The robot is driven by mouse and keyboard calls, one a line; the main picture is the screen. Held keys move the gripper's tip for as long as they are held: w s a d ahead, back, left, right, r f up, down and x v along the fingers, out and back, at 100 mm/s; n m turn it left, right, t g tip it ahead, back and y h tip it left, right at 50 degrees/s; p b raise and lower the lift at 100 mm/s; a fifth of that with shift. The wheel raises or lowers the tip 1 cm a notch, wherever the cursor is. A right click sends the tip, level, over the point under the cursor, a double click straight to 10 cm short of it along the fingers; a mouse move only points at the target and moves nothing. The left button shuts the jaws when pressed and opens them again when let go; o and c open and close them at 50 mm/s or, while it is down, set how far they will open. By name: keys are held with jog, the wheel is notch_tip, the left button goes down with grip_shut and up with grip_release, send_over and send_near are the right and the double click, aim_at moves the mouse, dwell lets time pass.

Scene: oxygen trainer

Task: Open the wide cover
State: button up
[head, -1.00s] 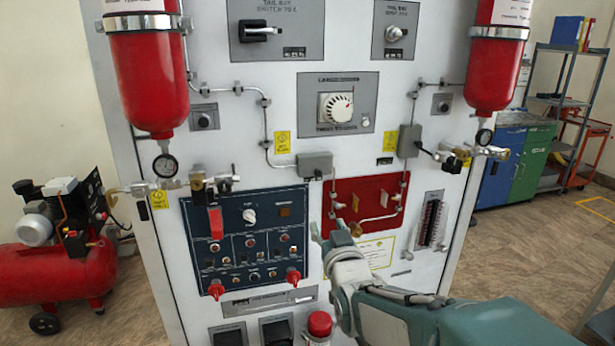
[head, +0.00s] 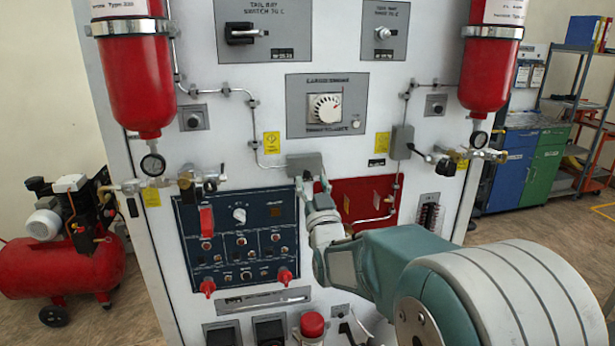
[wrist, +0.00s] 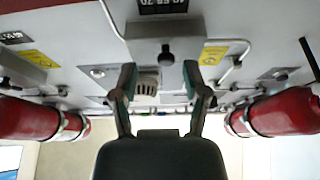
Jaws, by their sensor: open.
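No part is plainly marked as the wide cover, and I cannot tell which one it is. A wide grey box (head: 305,163) sits on the white panel above the seam between the blue panel (head: 262,215) and the red panel (head: 375,190). In the head view my gripper (head: 315,183) points upward just below and in front of this box; contact cannot be told. In the wrist view my gripper (wrist: 160,75) is open and empty, its two fingers apart. The box (wrist: 190,42) with a dark knob shows beyond the fingertips. A red guard (head: 206,220) is on the blue panel.
Red cylinders (head: 135,85) and (head: 490,70) with gauges and valves flank the panel. Thin pipes run across it. A white dial (head: 325,107) is above the box. A red compressor (head: 65,260) stands left, cabinets (head: 530,165) right. A red-capped part (head: 312,325) is low in front.

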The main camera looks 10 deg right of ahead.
aim_at(305, 167)
jog(key=shift+d+x, duration=0.2)
jog(key=shift+x, duration=0.75)
jog(key=shift+w+a, duration=0.15)
jog(key=shift+a, duration=0.75)
jog(key=shift+d, duration=0.1)
jog(key=c, duration=0.5)
jog(key=shift+d+r, duration=0.1)
jog(key=shift+d, duration=0.15)
grip_shut()
jog(key=shift+d, duration=0.2)
